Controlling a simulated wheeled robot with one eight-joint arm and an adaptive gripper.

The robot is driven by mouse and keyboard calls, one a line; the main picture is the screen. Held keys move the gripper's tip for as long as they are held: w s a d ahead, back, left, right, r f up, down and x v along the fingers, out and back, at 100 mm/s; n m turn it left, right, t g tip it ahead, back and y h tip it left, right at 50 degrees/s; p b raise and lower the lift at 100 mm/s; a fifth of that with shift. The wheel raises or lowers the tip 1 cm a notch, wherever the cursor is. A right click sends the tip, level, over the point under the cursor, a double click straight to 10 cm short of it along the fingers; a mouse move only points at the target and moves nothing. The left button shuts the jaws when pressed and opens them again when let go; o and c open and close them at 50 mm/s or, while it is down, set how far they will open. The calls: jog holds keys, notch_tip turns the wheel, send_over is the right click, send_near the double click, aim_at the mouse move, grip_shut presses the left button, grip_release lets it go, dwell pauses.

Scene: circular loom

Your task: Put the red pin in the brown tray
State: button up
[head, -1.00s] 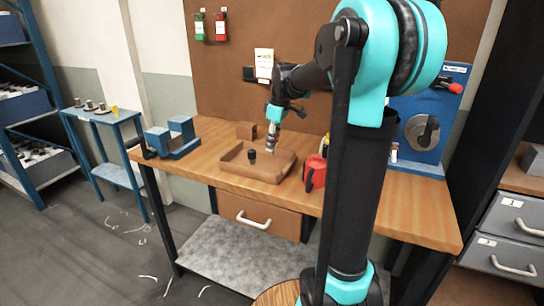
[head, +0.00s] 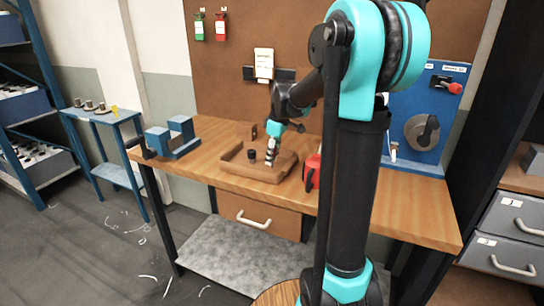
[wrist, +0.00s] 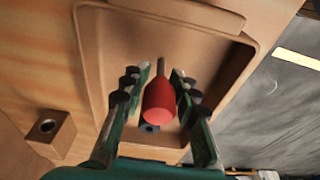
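The red pin (wrist: 159,100) has a rounded red body and a thin grey stem, and shows between my fingers in the wrist view. My gripper (wrist: 161,80) is open around it, with a gap visible on each side. The brown tray (wrist: 92,60) lies beneath the fingers and the pin. In the head view my gripper (head: 270,158) reaches down over the right part of the brown tray (head: 250,174) on the wooden workbench. I cannot make out the pin there. Whether the pin touches the tray floor is unclear.
A small dark cylinder (head: 252,154) stands in the tray. A wooden block with a hole (wrist: 50,132) is beside the tray. A red container (head: 312,172) stands right of the tray, and a blue fixture (head: 172,138) is at the bench's left.

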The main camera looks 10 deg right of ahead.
jog(key=shift+o, duration=1.1)
jog(key=shift+r, duration=0.1)
notch_tip(320, 180, up, 12)
jog(key=s+d, duration=0.1)
jog(key=shift+d, duration=0.4)
jog(key=shift+s, duration=0.15)
